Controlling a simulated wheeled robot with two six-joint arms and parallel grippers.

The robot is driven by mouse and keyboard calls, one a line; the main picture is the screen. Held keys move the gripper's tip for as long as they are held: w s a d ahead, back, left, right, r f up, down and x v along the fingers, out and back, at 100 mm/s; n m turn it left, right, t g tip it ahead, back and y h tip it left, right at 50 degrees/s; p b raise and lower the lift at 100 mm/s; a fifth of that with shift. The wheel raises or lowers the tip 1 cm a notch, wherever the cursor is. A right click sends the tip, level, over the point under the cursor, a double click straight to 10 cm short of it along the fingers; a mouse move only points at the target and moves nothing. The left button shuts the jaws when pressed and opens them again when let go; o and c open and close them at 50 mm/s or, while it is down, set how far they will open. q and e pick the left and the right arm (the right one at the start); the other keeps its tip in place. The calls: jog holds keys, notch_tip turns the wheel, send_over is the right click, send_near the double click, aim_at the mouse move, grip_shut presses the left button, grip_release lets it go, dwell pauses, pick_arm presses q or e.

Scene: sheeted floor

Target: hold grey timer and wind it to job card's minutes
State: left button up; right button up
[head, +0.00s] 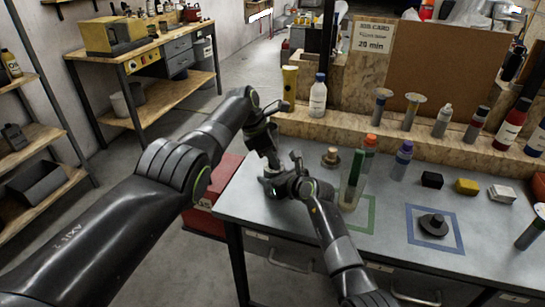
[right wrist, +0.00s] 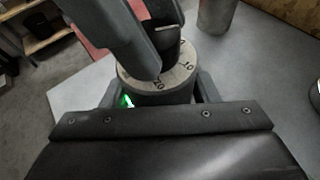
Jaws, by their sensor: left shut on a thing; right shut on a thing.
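The grey timer (right wrist: 165,97) is a short round body with a pale numbered dial on top. In the right wrist view it sits between the two fingers of my right gripper (right wrist: 160,92), which is shut on it. My left gripper (right wrist: 155,50) comes down over the dial's middle and is shut on the knob, which it hides. Figures resembling 20 and 10 show on the dial, but the setting cannot be read. In the head view my left gripper (head: 268,162) and right gripper (head: 276,186) meet at the bench's left end, mostly hiding the timer. The job card (head: 373,38) appears to read 25 min.
The grey bench (head: 395,255) has a blue-outlined square (head: 412,238) holding a dark knobbed object (head: 433,225). A green-outlined square (head: 367,222) has a green-topped bottle (head: 353,180) at it. Several bottles, small blocks and a wooden ledge (head: 340,127) line the back.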

pick_arm(q)
jog(key=o, duration=1)
jog(key=v, duration=1.2)
